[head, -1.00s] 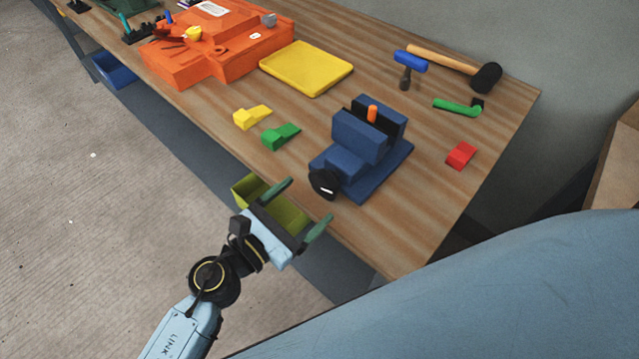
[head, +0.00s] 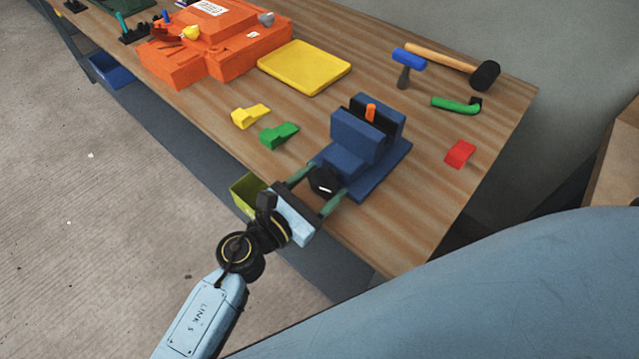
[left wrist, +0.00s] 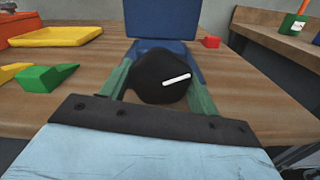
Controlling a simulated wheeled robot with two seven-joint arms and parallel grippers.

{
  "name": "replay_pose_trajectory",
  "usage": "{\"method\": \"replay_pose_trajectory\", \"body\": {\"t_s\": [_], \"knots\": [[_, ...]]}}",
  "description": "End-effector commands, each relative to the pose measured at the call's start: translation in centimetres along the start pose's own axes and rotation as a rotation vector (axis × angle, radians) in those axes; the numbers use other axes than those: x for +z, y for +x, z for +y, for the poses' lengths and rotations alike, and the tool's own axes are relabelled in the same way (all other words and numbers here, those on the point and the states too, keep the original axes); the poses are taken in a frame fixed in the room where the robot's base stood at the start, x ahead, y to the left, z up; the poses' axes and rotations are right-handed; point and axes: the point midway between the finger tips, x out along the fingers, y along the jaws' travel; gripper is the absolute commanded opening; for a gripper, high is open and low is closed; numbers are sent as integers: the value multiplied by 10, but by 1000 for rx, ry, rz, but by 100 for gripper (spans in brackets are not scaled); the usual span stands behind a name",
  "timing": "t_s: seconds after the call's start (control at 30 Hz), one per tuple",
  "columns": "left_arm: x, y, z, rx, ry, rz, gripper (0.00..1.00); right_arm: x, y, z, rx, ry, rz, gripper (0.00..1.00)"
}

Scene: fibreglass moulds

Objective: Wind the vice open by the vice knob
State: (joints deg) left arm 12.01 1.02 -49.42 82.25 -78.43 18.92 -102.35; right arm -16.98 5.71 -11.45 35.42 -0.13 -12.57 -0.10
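The blue vice (head: 358,137) stands near the front edge of the workbench, with an orange piece (head: 370,113) between its jaws. Its black vice knob (head: 323,181), with a white mark, faces the bench front. My left gripper (head: 319,187) has its two green fingers on either side of the knob. In the left wrist view the knob (left wrist: 160,78) sits between the fingers, which look close to its sides. I cannot tell whether they touch it. My right gripper is not in view.
Yellow (head: 250,116) and green (head: 279,135) wedges lie left of the vice, a red one (head: 460,153) to its right. A yellow tray (head: 304,67), orange mould (head: 215,45) and mallet (head: 486,75) lie farther back. An olive bin (head: 246,193) is below the bench edge.

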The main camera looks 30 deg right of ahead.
Motion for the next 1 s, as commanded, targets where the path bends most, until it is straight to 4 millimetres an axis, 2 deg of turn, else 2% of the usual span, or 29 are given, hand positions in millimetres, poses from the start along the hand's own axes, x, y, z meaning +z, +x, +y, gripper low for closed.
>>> {"method": "replay_pose_trajectory", "body": {"t_s": [0.07,0.37,0.67,1.0], "knots": [[0,0,0,0,0,0,38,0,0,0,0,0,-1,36],[0,0,0,-1,-46,1,38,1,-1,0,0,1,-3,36],[0,0,0,1,-238,2,38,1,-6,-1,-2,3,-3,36],[0,0,0,0,-478,2,38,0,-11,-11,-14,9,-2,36]]}}
